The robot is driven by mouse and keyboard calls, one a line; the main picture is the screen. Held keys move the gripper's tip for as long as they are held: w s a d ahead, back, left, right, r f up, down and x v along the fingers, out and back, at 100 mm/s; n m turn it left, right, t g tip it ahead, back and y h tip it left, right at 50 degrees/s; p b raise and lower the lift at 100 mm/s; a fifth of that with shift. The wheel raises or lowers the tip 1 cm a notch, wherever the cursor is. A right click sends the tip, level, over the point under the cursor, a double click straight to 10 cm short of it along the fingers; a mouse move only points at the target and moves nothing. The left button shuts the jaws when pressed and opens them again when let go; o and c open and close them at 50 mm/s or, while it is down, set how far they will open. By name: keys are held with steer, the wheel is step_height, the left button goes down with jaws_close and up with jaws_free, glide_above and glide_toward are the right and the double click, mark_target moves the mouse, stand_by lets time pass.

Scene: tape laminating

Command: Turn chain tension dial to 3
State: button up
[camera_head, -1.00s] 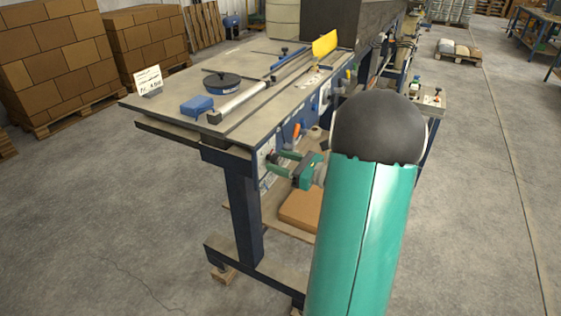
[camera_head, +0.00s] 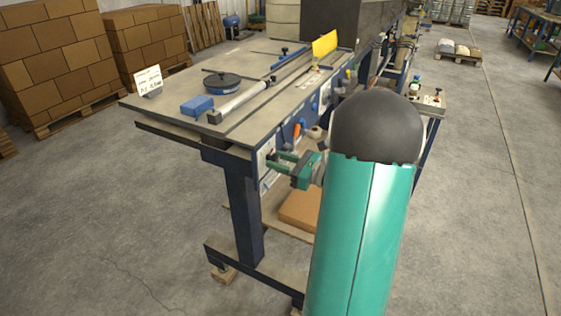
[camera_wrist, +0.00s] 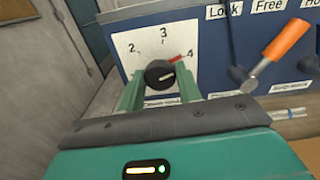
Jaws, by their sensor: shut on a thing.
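The chain tension dial (camera_wrist: 160,73) is a round black knob on a white plate (camera_wrist: 132,40) with the numbers 2, 3 and 4. A red mark lies between the knob and the 4, and a pale line on the knob's face points right, roughly toward the 4. My gripper (camera_wrist: 159,82) has one green finger on each side of the knob and is shut on it. In the head view, my gripper (camera_head: 284,163) reaches the front panel at the table's near corner; the knob is hidden there.
An orange-handled lever (camera_wrist: 288,40) stands right of the dial, below labels reading Lock and Free. The machine table (camera_head: 165,110) carries a blue block (camera_head: 197,105) and a blue-black disc (camera_head: 222,83). A cardboard box (camera_head: 300,208) sits below. Open floor lies left.

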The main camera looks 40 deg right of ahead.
steer(key=n, duration=0.5)
steer(key=shift+n, duration=0.3)
steer(key=n, duration=0.5)
steer(key=shift+n, duration=0.4)
steer(key=o, duration=1)
steer(key=shift+c, duration=0.2)
steer(key=v, duration=1.4)
steer(key=shift+w+a, duration=0.1)
steer(key=shift+a, duration=0.05)
